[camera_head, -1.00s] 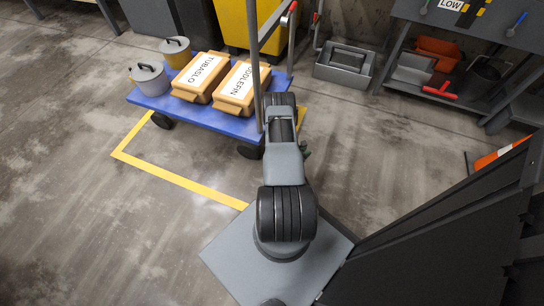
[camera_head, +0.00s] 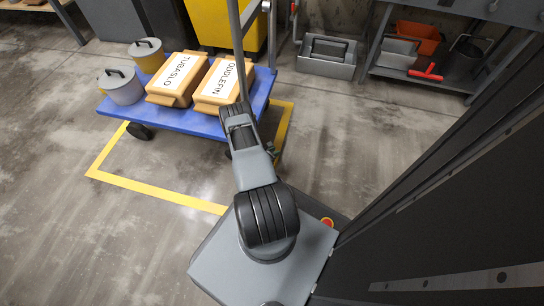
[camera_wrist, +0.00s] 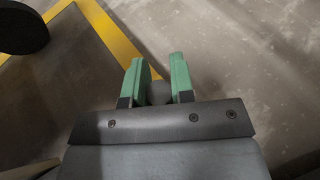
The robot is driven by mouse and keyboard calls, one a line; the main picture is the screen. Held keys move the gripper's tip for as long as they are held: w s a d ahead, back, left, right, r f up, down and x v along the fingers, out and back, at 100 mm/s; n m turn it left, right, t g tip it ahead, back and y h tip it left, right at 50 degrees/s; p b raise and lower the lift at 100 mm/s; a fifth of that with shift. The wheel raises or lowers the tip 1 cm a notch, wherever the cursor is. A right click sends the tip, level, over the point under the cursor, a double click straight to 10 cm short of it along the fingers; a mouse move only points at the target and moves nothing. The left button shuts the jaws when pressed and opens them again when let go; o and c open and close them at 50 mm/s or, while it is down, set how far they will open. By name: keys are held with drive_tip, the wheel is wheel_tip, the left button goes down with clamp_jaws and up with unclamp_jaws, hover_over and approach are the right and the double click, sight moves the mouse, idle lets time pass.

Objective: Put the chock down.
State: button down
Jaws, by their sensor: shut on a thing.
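My gripper (camera_wrist: 158,66) shows in the wrist view with its two green fingers a little apart. A small rounded grey thing (camera_wrist: 158,93), which I take to be the chock, sits between them, and the fingers are shut on it. Most of its shape is hidden by the fingers and the gripper body. Bare concrete floor and a yellow floor line lie beyond the fingers. In the head view only a bit of green shows beside my arm, near the cart's front right corner; the chock cannot be made out there.
A blue cart (camera_head: 185,122) carries two labelled bags, TUBASLO (camera_head: 172,80) and ODDLEFIN (camera_head: 222,84), and two lidded pails. A dark cart wheel (camera_wrist: 22,28) is at the wrist view's upper left. A yellow line (camera_head: 160,193) borders the cart. Floor at left is clear.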

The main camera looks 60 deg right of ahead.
drive_tip(key=shift+f+b, duration=0.6)
drive_tip(key=shift+f, duration=0.7)
drive_tip(key=shift+f, duration=0.15)
drive_tip(key=c, duration=1)
unclamp_jaws()
drive_tip(key=shift+s, duration=0.1)
drive_tip(key=p+v, duration=0.4)
drive_tip(key=v, duration=0.8)
